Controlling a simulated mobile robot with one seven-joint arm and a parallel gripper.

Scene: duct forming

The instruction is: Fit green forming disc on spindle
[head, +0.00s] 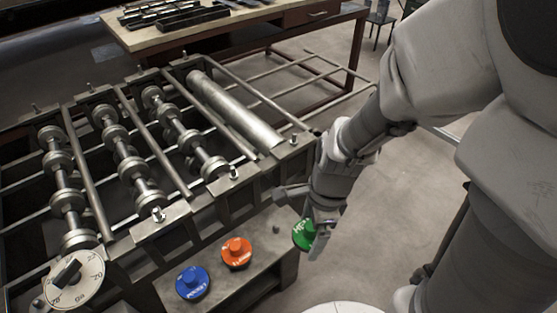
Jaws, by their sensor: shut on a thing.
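The green forming disc (301,237), with a raised hub and white lettering, is at the right end of the low shelf. My gripper (314,236) is shut on its right side, and a finger covers part of it. The gap between disc and shelf cannot be judged. An orange disc (237,250) and a blue disc (193,281) lie on the shelf to its left. I cannot clearly pick out which part is the spindle; a small dark peg (277,229) stands on the shelf left of the green disc.
The forming machine (222,190) with several roller shafts fills the left. A white dial (76,279) is at its front left corner. A wooden workbench (240,25) with tools stands behind. The floor (375,225) right of the machine looks clear.

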